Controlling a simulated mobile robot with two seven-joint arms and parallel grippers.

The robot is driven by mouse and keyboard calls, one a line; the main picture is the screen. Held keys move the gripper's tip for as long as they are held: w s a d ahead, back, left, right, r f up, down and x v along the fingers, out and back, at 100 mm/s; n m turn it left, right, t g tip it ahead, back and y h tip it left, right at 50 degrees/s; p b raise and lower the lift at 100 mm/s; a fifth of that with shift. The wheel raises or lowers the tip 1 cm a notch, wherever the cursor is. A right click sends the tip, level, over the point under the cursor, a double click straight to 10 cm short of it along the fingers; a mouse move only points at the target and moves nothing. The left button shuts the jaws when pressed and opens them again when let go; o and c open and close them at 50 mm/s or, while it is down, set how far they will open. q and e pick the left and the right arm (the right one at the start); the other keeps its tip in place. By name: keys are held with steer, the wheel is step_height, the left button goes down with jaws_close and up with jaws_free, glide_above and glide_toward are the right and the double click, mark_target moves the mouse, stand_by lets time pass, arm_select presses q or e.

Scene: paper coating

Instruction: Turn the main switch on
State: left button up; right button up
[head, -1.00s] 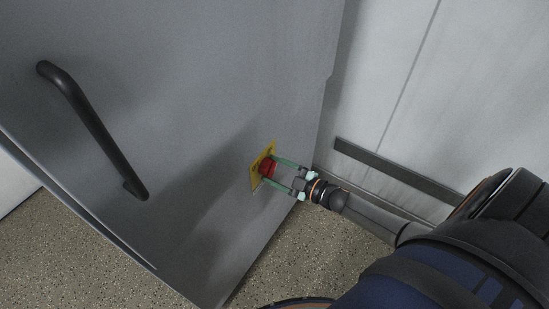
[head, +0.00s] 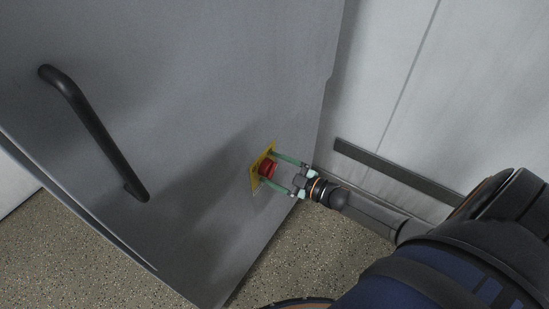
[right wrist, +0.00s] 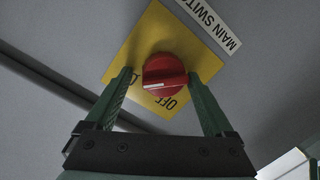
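The main switch is a red round knob (head: 267,169) on a yellow plate (head: 256,178), fixed to the grey cabinet door. In the right wrist view the knob (right wrist: 164,74) has a raised ridge with a white mark toward its lower left. "OFF" is printed below the knob; another label at the left is mostly hidden by a finger. A white "MAIN SWITCH" label (right wrist: 212,22) is partly cut off. My right gripper (head: 268,167) is open, its green fingers on either side of the knob. A gap shows at the left finger; contact at the right is unclear. My left gripper is out of view.
The grey cabinet door (head: 190,80) carries a long black handle (head: 97,135) at the left. A pale wall (head: 440,100) with a dark horizontal strip (head: 395,170) stands to the right. Speckled floor (head: 95,260) is clear below.

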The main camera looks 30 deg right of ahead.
steer(key=shift+o, duration=0.5)
steer(key=shift+s+f, duration=0.1)
steer(key=shift+f, duration=0.05)
steer(key=shift+s, duration=0.1)
steer(key=shift+s, duration=0.25)
steer(key=p+v, duration=0.1)
steer(key=v, duration=1.1)
steer(key=shift+w, duration=0.1)
steer(key=s+a+m+g+h+p, duration=0.2)
steer(key=s+a+m+g, duration=0.1)
steer(key=a, duration=0.5)
steer(key=s+a+m+g+h+p, duration=0.1)
steer(key=s+a+m+g+p, duration=0.1)
steer(key=s+a+m, duration=0.3)
steer(key=a+m+g, duration=0.1)
steer(key=a, duration=0.3)
steer(key=shift+a+f+h+p, duration=0.25)
steer(key=shift+a+h+p, duration=0.05)
steer(key=shift+h+p, duration=0.1)
